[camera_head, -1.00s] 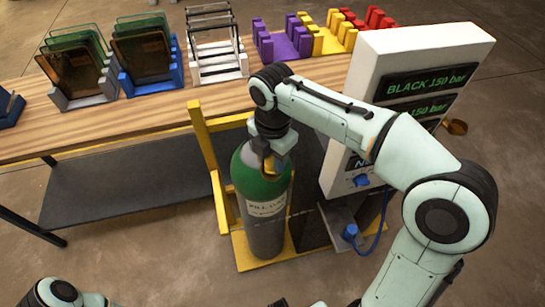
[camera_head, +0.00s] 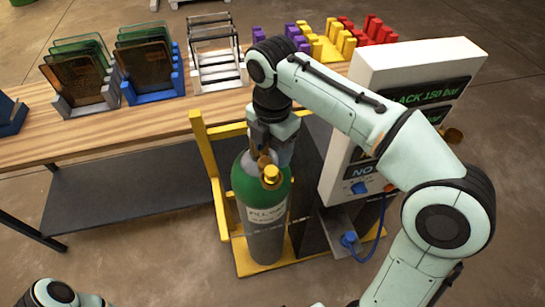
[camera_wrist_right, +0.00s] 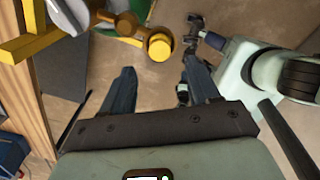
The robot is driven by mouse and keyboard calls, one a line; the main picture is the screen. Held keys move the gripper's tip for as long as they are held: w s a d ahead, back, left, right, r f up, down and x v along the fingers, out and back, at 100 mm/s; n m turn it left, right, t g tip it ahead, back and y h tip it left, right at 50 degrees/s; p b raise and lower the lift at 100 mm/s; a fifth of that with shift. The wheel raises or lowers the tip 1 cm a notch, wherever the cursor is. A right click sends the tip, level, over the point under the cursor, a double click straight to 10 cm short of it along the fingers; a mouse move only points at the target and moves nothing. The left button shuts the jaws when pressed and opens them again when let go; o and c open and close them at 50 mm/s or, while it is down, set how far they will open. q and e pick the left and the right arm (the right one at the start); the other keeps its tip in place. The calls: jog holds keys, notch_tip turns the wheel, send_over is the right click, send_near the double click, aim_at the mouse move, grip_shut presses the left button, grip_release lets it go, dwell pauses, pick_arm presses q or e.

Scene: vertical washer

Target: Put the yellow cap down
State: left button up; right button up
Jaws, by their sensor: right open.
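A round yellow-gold cap (camera_head: 271,177) shows at the brass valve on top of the green and grey gas cylinder (camera_head: 263,215). In the right wrist view the cap (camera_wrist_right: 159,47) lies just beyond and between the fingertips, apart from them. I cannot tell whether it is fastened to the valve. My right gripper (camera_head: 264,150) is open above the cylinder top; both fingers show empty in the wrist view (camera_wrist_right: 160,82). Part of my left arm shows at the lower left of the head view. A dark arm end (camera_wrist_right: 197,32) in the wrist view may be my left gripper; its jaws are unclear.
The cylinder stands in a yellow frame (camera_head: 208,165). A white gauge panel (camera_head: 405,65) with a gold fitting (camera_head: 453,135) on its side is to the right. A wooden table (camera_head: 150,125) with several coloured racks is behind. Floor in front is free.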

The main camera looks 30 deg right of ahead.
notch_tip(320, 180, up, 4)
jog(key=shift+r+p, duration=0.2)
jog(key=shift+p, duration=0.25)
